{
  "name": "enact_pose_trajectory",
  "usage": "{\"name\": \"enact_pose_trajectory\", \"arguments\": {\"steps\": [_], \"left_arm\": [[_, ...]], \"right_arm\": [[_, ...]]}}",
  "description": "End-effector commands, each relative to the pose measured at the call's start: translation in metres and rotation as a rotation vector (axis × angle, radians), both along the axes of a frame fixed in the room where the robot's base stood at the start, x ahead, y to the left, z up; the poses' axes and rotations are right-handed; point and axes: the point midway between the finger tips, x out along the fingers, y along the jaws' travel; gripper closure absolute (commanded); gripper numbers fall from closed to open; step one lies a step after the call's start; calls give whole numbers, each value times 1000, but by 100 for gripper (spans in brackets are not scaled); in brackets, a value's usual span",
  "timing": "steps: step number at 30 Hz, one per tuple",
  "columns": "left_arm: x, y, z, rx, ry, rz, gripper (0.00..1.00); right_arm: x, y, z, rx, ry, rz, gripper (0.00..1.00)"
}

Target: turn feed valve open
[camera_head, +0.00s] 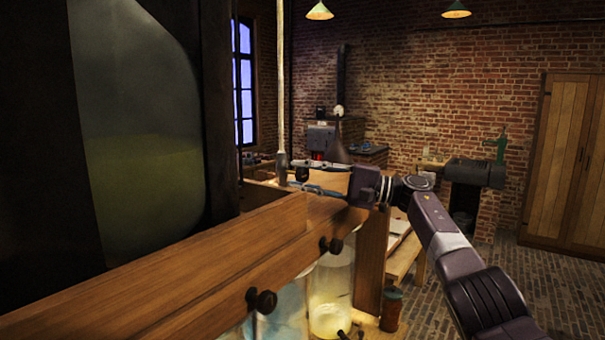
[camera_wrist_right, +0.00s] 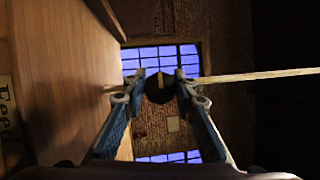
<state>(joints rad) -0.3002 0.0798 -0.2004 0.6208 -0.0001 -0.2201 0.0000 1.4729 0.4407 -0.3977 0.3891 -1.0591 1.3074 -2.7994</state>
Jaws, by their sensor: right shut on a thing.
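The feed valve's dark round knob (camera_wrist_right: 159,92), with a pale yellow mark on it, shows in the right wrist view between my fingertips. In the head view a dark knob (camera_head: 302,174) shows at the far end of the wooden beam, by the gripper. My right gripper (camera_wrist_right: 157,80) is shut on the knob, a blue finger on each side. In the head view my right arm reaches in from the right to this gripper (camera_head: 312,188). A "Feed" label (camera_wrist_right: 8,108) is on the wood at the left of the wrist view. My left gripper is not in view.
A pale pipe (camera_head: 281,80) rises by the valve. The wooden beam (camera_head: 190,265) carries more dark knobs (camera_head: 262,300), with glass jars (camera_head: 330,295) below. A large glass vessel (camera_head: 140,130) fills the left. Brick floor (camera_head: 560,285) is open at the right.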

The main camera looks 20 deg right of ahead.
Motion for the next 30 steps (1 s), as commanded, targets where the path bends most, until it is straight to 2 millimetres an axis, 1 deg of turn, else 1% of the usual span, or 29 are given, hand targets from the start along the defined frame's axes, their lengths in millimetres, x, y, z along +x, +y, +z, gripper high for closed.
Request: {"name": "enact_pose_trajectory", "arguments": {"steps": [6, 7, 11, 19, 22, 26, 30], "left_arm": [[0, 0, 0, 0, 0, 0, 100], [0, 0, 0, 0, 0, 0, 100], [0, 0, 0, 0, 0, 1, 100], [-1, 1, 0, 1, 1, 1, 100], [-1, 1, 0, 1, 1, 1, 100], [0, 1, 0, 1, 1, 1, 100], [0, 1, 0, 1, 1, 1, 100]], "right_arm": [[0, 0, 1, 0, -2, -1, 98], [0, 0, 1, 0, -2, -1, 71], [0, 0, 1, 0, -1, -1, 56], [0, -1, 0, 1, 0, 0, 56], [-3, -6, -1, 1, 1, -1, 56], [-12, -23, -4, -1, 0, -4, 56], [-27, -50, -7, 0, 1, -5, 56]]}}
